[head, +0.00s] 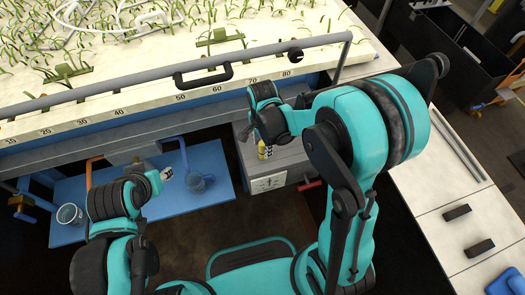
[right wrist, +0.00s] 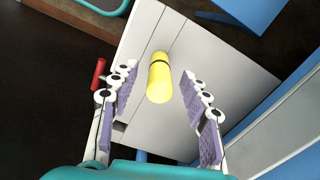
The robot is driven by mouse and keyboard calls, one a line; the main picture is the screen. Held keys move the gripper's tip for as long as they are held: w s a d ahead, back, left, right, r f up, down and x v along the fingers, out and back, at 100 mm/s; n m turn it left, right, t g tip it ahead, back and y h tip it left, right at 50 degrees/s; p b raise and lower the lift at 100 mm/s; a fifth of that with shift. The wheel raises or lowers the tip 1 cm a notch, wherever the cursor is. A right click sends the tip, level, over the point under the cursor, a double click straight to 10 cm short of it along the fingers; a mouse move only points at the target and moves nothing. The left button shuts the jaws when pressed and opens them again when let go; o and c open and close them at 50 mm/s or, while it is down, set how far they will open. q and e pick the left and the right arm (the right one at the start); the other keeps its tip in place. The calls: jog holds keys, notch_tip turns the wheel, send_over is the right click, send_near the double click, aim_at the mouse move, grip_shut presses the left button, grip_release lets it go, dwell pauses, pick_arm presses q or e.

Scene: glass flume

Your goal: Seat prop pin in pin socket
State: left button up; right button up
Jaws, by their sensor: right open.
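The yellow prop pin (right wrist: 160,78) has a black band and stands on a grey cabinet top (right wrist: 132,100). In the head view the pin (head: 263,150) shows only in part below my right gripper (head: 250,128). In the right wrist view my right gripper (right wrist: 161,76) is open, with its purple-padded fingers on either side of the pin and clear gaps to both. My left gripper (head: 168,173) is over the blue shelf, small and partly hidden by its arm; its jaws are unclear. I cannot make out the pin socket.
The glass flume with a sandy, planted bed (head: 200,60) runs across the back, with a rail (head: 120,84) and black handle (head: 203,76). A red handle (head: 311,186) sticks out by the cabinet.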

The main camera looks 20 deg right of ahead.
jog(key=shift+r, duration=0.1)
grip_shut()
jog(key=shift+r, duration=0.15)
